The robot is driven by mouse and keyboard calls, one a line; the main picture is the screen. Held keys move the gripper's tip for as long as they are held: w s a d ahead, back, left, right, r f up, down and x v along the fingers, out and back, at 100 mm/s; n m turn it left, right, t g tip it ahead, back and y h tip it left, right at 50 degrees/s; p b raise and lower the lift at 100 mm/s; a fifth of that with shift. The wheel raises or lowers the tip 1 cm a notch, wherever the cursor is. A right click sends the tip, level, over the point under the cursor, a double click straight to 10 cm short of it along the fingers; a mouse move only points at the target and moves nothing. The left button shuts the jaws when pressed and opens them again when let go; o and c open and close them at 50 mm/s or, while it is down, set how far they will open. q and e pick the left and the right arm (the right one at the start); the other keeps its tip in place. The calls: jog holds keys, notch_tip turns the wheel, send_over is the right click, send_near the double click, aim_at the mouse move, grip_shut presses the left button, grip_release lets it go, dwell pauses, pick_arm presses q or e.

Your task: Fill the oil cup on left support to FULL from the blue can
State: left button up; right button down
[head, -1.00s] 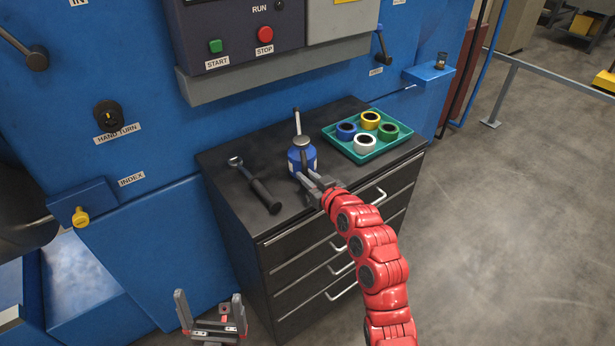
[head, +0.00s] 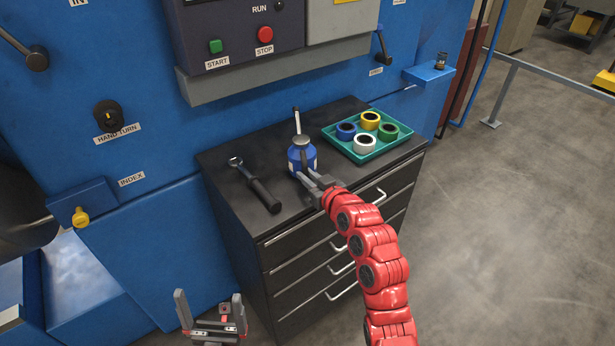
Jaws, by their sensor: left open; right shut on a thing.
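The blue oil can (head: 301,157) has a grey top and an upright spout with a pale tip. It stands upright on the black cabinet top. My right gripper (head: 311,181) reaches in from the front and is shut on the can's near side. My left gripper (head: 210,308) is open and empty, low in front of the blue machine, left of the cabinet. A small dark cup (head: 440,60) sits on a blue ledge at the right of the machine. A yellow knob-like part (head: 80,217) is on the blue block at the left. I cannot make out an oil level on either.
A black-handled wrench (head: 256,187) lies on the cabinet (head: 225,165) left of the can. A teal tray (head: 371,156) with several coloured rings is right of it. The control box (head: 240,84) overhangs behind. A grey railing (head: 540,71) stands at the right, with open floor before it.

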aim_at(305, 163)
jog(key=shift+r+p, duration=0.3)
jog(key=shift+r, duration=1.6)
